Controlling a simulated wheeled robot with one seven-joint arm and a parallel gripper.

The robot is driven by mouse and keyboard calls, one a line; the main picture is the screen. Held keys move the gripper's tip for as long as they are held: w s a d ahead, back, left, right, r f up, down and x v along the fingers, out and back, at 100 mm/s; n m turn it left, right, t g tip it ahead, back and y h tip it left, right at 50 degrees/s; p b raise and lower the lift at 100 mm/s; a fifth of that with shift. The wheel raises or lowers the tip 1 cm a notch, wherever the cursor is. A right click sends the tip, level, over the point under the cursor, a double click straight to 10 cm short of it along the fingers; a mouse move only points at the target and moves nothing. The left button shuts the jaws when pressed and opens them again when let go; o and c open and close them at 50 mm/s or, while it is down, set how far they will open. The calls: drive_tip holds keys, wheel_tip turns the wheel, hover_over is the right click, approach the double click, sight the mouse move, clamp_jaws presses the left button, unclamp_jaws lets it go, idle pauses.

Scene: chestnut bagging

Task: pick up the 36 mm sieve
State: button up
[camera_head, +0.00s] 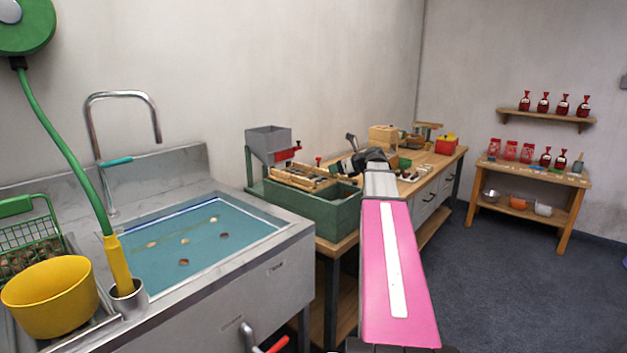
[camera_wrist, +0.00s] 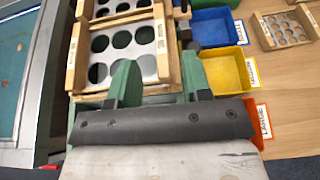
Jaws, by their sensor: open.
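In the wrist view a wooden-framed sieve (camera_wrist: 122,50) with a metal plate of round holes lies just ahead of my gripper (camera_wrist: 158,78). My gripper is open, its two green fingers apart over the near edge of this sieve; I cannot tell whether they touch it. A second framed sieve (camera_wrist: 112,7) lies beyond. A third sieve (camera_wrist: 284,30) lies apart on the wooden bench at right. The small frame labels are too blurred to read, so I cannot tell which is 36 mm. In the head view, wooden frames (camera_head: 300,176) show on the green sorting machine (camera_head: 325,213).
Right of the sieves are a blue bin (camera_wrist: 211,27), a yellow bin (camera_wrist: 223,72) and a red bin (camera_wrist: 256,109). The steel sink (camera_head: 297,240) stands left of the machine. The bench (camera_head: 440,161) continues behind my arm; the floor at right is clear.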

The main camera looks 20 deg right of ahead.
sight(324, 170)
drive_tip(key=shift+x, duration=2.75)
drive_tip(key=shift+c, duration=0.3)
clamp_jaws()
